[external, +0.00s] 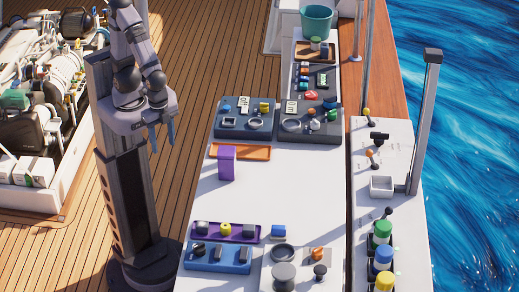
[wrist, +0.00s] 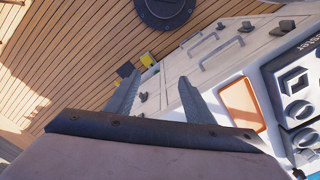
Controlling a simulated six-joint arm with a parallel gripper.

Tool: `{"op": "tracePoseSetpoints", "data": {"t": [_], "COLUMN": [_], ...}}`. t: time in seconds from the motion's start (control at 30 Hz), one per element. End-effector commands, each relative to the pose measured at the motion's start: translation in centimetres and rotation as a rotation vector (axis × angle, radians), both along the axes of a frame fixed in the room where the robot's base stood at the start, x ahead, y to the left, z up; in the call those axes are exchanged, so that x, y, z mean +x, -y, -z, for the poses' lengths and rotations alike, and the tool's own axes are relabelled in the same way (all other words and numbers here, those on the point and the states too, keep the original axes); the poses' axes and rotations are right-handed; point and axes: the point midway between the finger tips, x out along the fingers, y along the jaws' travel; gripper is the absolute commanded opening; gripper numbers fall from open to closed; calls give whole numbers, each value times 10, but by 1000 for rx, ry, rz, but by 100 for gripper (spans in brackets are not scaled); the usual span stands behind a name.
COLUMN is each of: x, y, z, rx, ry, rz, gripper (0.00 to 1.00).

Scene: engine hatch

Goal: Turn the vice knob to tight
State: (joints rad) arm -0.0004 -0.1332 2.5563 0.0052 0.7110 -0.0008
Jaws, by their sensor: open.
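My gripper (external: 162,140) hangs at the left of the white bench, over the wooden deck, with its fingers pointing down. In the wrist view my gripper (wrist: 158,80) shows two fingers spread apart with nothing between them. I cannot tell for sure which part is the vice knob. At the bench's near end are a large grey round knob (external: 284,274), a small black knob (external: 320,271) and an orange knob (external: 317,254) on a pale plate. My gripper is well away from all of these. No label or pointer on them is readable.
An upright purple block (external: 227,163) stands near an orange tray (external: 262,153), also in the wrist view (wrist: 243,104). Purple (external: 222,238) and blue (external: 196,266) trays hold small parts. Dark panels (external: 310,135) lie behind. The bench middle is clear. A tall post (external: 424,120) stands right.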

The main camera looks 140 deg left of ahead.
Motion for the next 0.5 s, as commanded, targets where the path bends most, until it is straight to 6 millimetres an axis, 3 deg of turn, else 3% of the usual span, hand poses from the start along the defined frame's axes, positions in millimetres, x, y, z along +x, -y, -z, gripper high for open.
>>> {"op": "tracePoseSetpoints", "data": {"t": [0.13,0.23,0.37,0.4,0.5], "x": [31,77,164,193,264], "y": [-12,-26,-41,-43,-36], "z": [8,14,18,17,12], "rx": [39,88,140,146,129], "ry": [75,190,412,490,687], "rz": [3,15,56,78,146], "gripper": [48,48,48,48,48]}}
